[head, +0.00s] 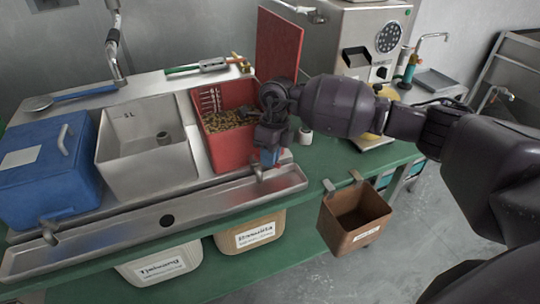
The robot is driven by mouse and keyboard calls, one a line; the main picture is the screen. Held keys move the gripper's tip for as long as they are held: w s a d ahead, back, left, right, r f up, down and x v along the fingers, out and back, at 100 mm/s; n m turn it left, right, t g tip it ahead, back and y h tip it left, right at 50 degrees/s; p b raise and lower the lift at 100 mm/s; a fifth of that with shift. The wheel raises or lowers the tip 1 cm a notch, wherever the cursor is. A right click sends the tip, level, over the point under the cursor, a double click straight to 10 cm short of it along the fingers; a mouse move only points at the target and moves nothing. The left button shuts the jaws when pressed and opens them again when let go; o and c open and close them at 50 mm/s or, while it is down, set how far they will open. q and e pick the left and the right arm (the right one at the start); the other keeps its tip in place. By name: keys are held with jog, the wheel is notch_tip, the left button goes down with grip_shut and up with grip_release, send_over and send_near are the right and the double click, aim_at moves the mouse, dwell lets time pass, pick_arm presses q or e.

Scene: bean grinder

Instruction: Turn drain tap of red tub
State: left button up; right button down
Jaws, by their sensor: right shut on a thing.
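The red tub (228,149) sits in the metal counter and holds brown bean-like pieces with some greenish bits. Its drain tap (258,171) juts from the lower front right, over the metal trough. My right gripper (268,154) reaches in from the right, pointing down in front of the tub's right corner, and is shut at the tap. A small blue part shows by the fingers. The gripper hides much of the tap's upper part, so its exact turn cannot be told. My left gripper is not in view.
A metal tub (148,175) and a lidded blue tub (45,180) stand to the left. A metal trough (205,207) with a drain hole runs in front. A brown bin (336,230) hangs on the green table edge; a metal machine (372,50) stands behind my arm.

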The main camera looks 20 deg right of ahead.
jog(key=c, duration=1.1)
grip_release()
jog(key=shift+r, duration=0.1)
jog(key=r, duration=0.3)
jog(key=w+d+r, duration=0.1)
jog(key=r, duration=0.6)
jog(key=shift+w+d+r+p, duration=0.15)
jog(key=shift+d+r+p, duration=0.1)
jog(key=shift+d+p, duration=0.1)
